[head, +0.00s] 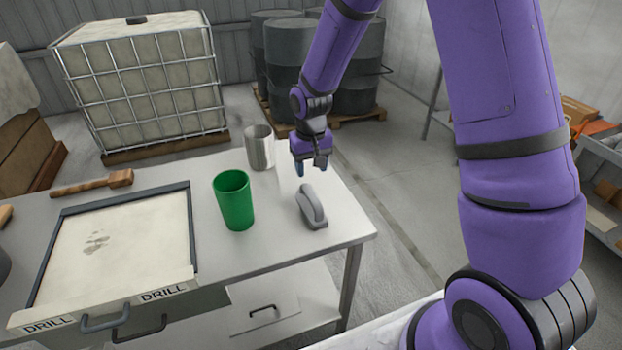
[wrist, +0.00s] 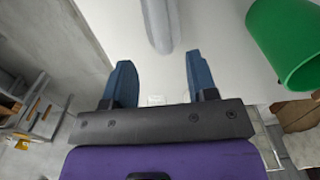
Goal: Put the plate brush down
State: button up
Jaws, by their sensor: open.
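The plate brush (head: 311,209), a grey block with a raised rounded handle, rests on the bench top (head: 280,246) near its right end. Part of its grey handle shows at the top of the wrist view (wrist: 160,22), ahead of the fingertips. My gripper (head: 311,170) is above the bench just behind the brush as the head view shows it. Its two blue fingers are spread apart in the wrist view (wrist: 160,68), with nothing between them. The brush and the fingers are apart.
A green cup (head: 235,203) stands left of the brush, with a metal cup (head: 260,150) behind it. A tray marked DRILL (head: 110,245) and a wooden-handled tool (head: 92,184) lie farther left. The bench's right edge is close to the brush.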

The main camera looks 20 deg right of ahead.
jog(key=s+d+r+t, duration=0.15)
jog(key=s+r, duration=0.35)
jog(key=r, duration=0.5)
jog(key=s+d+r+t, duration=0.1)
jog(key=s+d+r, duration=0.2)
jog(key=s+r, duration=0.55)
jog(key=s+d+r+t, duration=0.2)
jog(key=s+r, duration=0.8)
jog(key=s, duration=0.5)
jog(key=shift+s+d+r+t, duration=0.15)
jog(key=shift+d+r+t, duration=0.05)
jog(key=shift+t, duration=0.15)
jog(key=shift+o, duration=0.4)
